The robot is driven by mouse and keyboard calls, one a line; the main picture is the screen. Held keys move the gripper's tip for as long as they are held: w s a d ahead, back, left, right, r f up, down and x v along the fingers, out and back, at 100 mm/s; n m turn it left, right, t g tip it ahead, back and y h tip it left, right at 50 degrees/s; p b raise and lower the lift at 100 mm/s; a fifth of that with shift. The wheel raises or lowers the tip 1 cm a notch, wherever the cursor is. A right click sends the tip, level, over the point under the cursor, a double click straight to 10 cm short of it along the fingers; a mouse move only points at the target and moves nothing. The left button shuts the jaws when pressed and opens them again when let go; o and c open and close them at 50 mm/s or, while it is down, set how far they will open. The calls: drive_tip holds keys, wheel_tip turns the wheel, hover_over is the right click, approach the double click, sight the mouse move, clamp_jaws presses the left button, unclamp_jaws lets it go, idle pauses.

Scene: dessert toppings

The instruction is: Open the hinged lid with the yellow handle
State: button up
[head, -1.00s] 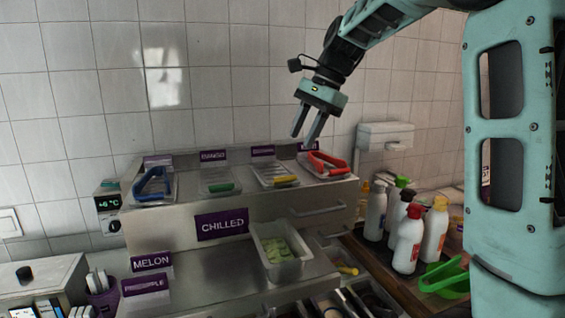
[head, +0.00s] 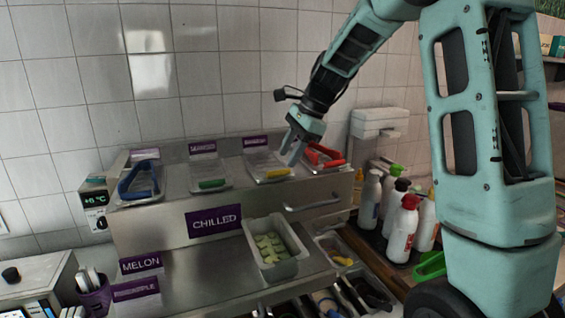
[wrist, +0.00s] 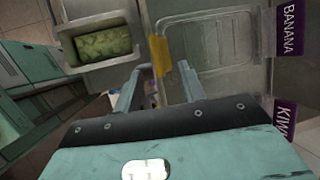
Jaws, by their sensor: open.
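The lid with the yellow handle (head: 277,174) lies closed on the steel unit, third from the left in the row of lids. The clear lid (wrist: 212,42) and its yellow handle (wrist: 161,55) also show in the wrist view. My gripper (head: 294,160) is open and empty, over the right part of this lid. In the wrist view, my gripper (wrist: 162,76) has its two fingers spread, with the yellow handle ahead of and between their tips. I cannot tell whether a finger touches the handle.
A blue-handled (head: 139,181) and a green-handled lid (head: 211,184) are to the left, and a red-handled lid (head: 325,158) is close on the right. A tub of pale green pieces (head: 275,255) stands below in front. Several bottles (head: 403,228) stand at the right.

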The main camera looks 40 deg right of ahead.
drive_tip(key=shift+p+x, duration=0.35)
drive_tip(key=shift+x, duration=2)
clamp_jaws()
drive_tip(key=shift+r, duration=0.15)
